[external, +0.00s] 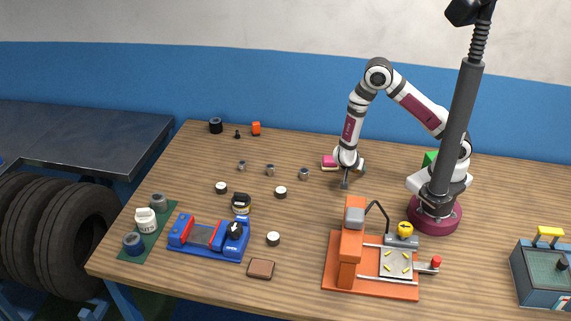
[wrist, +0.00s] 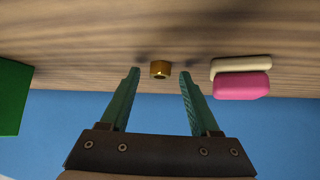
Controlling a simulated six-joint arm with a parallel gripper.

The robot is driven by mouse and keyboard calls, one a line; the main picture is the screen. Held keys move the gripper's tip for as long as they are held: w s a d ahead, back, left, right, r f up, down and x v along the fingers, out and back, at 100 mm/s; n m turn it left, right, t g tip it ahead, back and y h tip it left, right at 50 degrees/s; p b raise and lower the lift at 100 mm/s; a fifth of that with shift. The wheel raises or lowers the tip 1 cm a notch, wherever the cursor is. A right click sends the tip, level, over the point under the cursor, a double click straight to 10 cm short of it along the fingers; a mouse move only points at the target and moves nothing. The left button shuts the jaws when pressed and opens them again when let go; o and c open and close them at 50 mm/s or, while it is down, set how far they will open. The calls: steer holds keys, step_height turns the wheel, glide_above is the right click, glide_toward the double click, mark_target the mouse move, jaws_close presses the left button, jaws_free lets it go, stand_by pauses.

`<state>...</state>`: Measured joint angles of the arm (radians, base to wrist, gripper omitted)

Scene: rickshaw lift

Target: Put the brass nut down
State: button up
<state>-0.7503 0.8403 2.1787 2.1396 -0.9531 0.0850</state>
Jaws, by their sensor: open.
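The brass nut (wrist: 160,69) shows in the wrist view as a small gold-coloured piece with a dark hole, against the wood of the table (wrist: 90,55). My gripper (wrist: 160,73) is open, with one teal finger on each side of the nut and a visible gap on both sides. The nut appears to rest on the table, apart from the fingers.
A pink and cream block (wrist: 241,78) lies just right of the fingers in the wrist view. A green block (wrist: 14,100) is at the left edge. In the external view several grey nuts (external: 270,170) stand left of my gripper, and an orange press (external: 353,245) stands in front.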

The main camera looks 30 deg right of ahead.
steer(key=v, duration=1.2)
steer(key=w+a+r+n+t+y, duration=0.3)
steer(key=w+a+r+y, duration=0.2)
steer(key=w+r+y, duration=0.65)
steer(key=s+d+n+g, duration=0.1)
steer(key=s+d+g, duration=0.1)
steer(key=s+d, duration=0.3)
steer(key=s+d+r+n+g+h, duration=0.1)
steer(key=s+d+g, duration=0.2)
steer(key=s+d, duration=0.3)
steer(key=s+d+n+g+h, duration=0.1)
steer(key=s+d, duration=0.4)
steer(key=s, duration=0.9)
steer(key=shift+d+r+g, duration=0.15)
steer(key=shift+r+g, duration=0.1)
steer(key=shift+g, duration=0.65)
